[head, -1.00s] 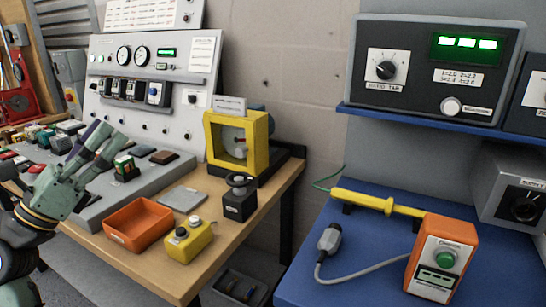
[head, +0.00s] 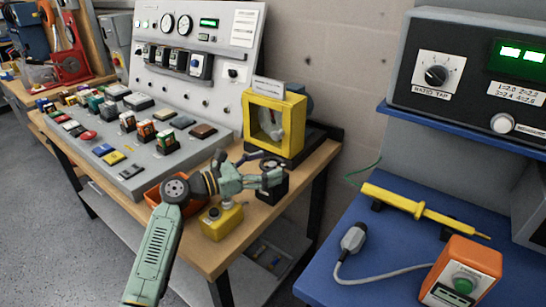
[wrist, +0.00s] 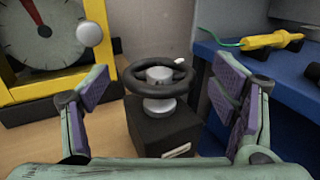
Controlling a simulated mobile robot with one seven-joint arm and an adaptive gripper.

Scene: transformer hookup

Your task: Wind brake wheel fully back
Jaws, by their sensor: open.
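The brake wheel (wrist: 158,80) is a small black handwheel with a silver hub, lying flat on top of a black box (wrist: 165,130) with a white label. It stands centred between my fingers in the wrist view. My gripper (wrist: 163,95) is open, its purple-padded fingers to the left and right of the wheel with visible gaps. In the head view my gripper (head: 262,175) reaches over the bench to the black box and partly hides it and the wheel. I cannot tell the wheel's turn position.
A yellow-framed dial unit (head: 250,105) stands right behind the wheel box; its red pointer shows in the wrist view. A blue bench (head: 330,275) with a yellow probe (head: 410,205) lies to the right.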

